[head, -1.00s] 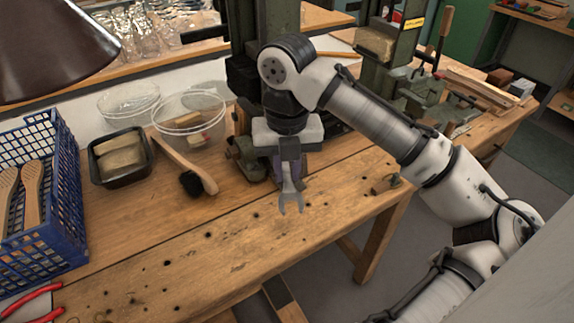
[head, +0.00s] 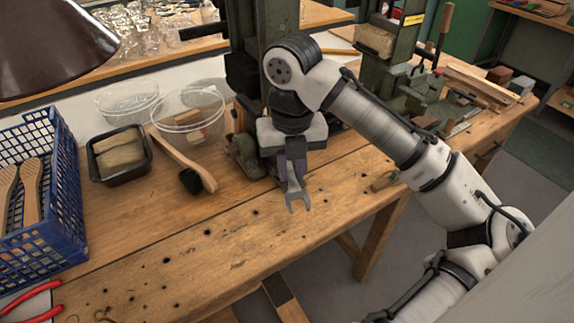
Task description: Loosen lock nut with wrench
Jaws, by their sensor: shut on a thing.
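A grey open-ended wrench (head: 297,197) is in my gripper (head: 293,172) in the head view. My gripper is shut on it, and the wrench's open jaw points down and toward the bench's front edge. The wrench is in front of the green machine (head: 262,40) at the back of the bench. I cannot make out the lock nut; my arm and gripper cover part of the machine's base.
The wooden bench (head: 200,245) is clear in front. A wooden-handled brush (head: 185,165), clear bowls (head: 190,115), a black tray (head: 95,160) and a blue crate (head: 70,245) stand left. Red-handled pliers (head: 32,300) lie front left. A second machine (head: 385,75) stands right.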

